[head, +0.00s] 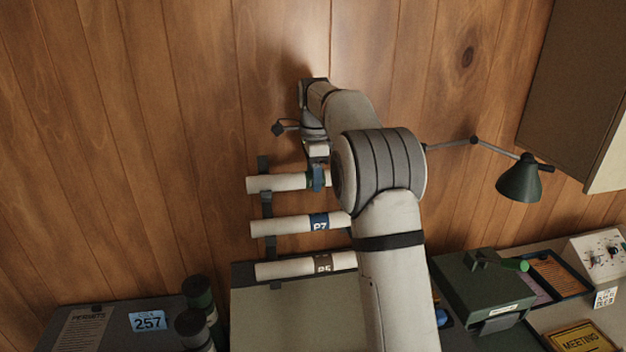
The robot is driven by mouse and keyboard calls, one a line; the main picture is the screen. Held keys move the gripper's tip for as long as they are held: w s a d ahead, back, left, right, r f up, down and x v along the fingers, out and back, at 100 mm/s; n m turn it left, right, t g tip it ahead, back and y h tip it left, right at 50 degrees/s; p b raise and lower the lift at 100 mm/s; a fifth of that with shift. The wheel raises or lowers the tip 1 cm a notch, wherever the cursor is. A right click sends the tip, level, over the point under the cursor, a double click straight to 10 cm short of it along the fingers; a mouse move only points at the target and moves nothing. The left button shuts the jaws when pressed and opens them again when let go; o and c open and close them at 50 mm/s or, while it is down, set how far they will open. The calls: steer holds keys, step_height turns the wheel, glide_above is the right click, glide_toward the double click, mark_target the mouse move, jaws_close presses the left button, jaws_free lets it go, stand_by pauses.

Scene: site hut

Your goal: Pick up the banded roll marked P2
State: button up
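Three white banded rolls lie level, one above another, on a dark wall rack (267,203). The top roll (275,183) has a dark green band, partly covered by my gripper; no marking on it can be read. The middle roll (285,227) has a blue band marked P7. The bottom roll (285,269) has a brown band that reads P5. My gripper (318,180) points down at the top roll's band, at or just in front of it. Whether its fingers are open or shut on the roll cannot be made out. No P2 marking is readable.
My arm hides the rolls' right ends. Below the rack is a pale board (290,315). Dark green-capped cylinders (198,295) stand at lower left beside a 257 sign (148,320). A green lamp (519,180), a green box (482,290) and a wall cabinet (570,90) are at right.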

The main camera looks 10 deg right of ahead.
steer(key=c, duration=0.9)
steer(key=shift+r, duration=0.1)
